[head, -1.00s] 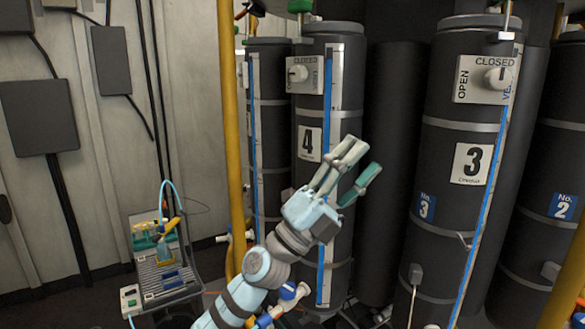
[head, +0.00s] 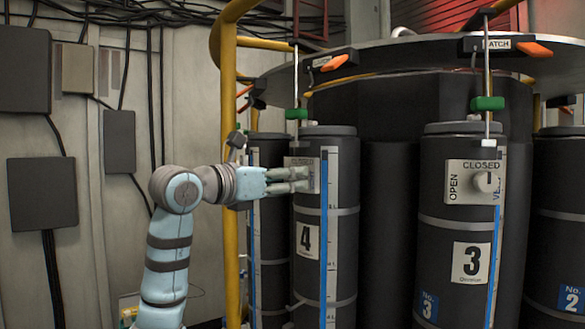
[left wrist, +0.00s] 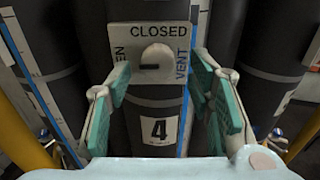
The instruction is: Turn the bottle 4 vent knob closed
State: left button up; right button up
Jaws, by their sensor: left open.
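Bottle 4 (head: 307,270) is a dark cylinder with a white "4" label. Its vent plate (left wrist: 115,36) reads CLOSED at the top, VENT at the right and a partly hidden OPEN at the left. The round white vent knob (left wrist: 157,56) has a dark mark that lies toward the left, OPEN side. In the head view my left gripper (head: 300,180) is in front of this plate and hides the knob. In the left wrist view its open fingers (left wrist: 160,76) stand on either side below the knob, apart from it. My right gripper is not in view.
Bottle 3 (head: 468,226) stands to the right with its own vent plate (head: 455,185). A yellow pole (head: 229,110) rises just left of bottle 4, beside my left arm. A round grey platform (head: 400,70) overhangs the bottles. Orange-handled latches (head: 341,62) sit on its edge.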

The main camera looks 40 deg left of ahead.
pick_arm(q)
jog(key=shift+w+a, duration=0.15)
jog(key=shift+w, duration=0.8)
grip_shut()
